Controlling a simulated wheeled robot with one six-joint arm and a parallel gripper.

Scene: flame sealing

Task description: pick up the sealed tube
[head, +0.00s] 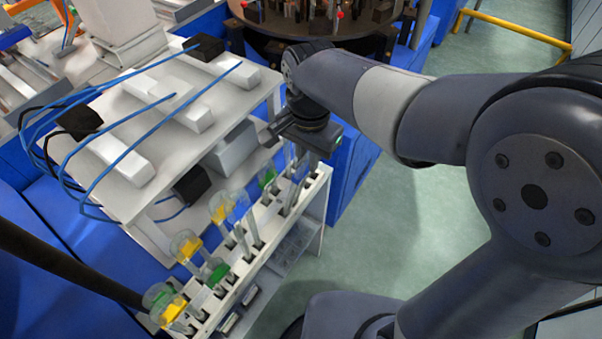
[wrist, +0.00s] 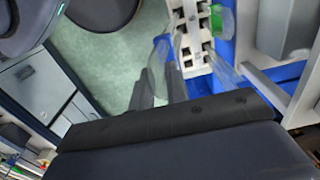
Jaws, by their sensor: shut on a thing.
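A white rack (head: 318,187) holds several clear tubes in a row, some with yellow, green or blue parts. My gripper (head: 290,138) is over the far end of this rack, at the top of a clear tube (head: 300,168) with a bluish tint. The gripper is shut on that tube. In the wrist view, the fingers (wrist: 157,92) are partly hidden behind the dark gripper body, and the clear tube (wrist: 158,60) shows beyond them. I cannot tell whether its lower end is still in the rack or whether its top is sealed.
A white bench (head: 130,200) with blue cables and black blocks stands left of the rack. A round dark turntable (head: 330,28) with small parts lies behind my gripper. Green floor (head: 390,220) is free to the right of the rack.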

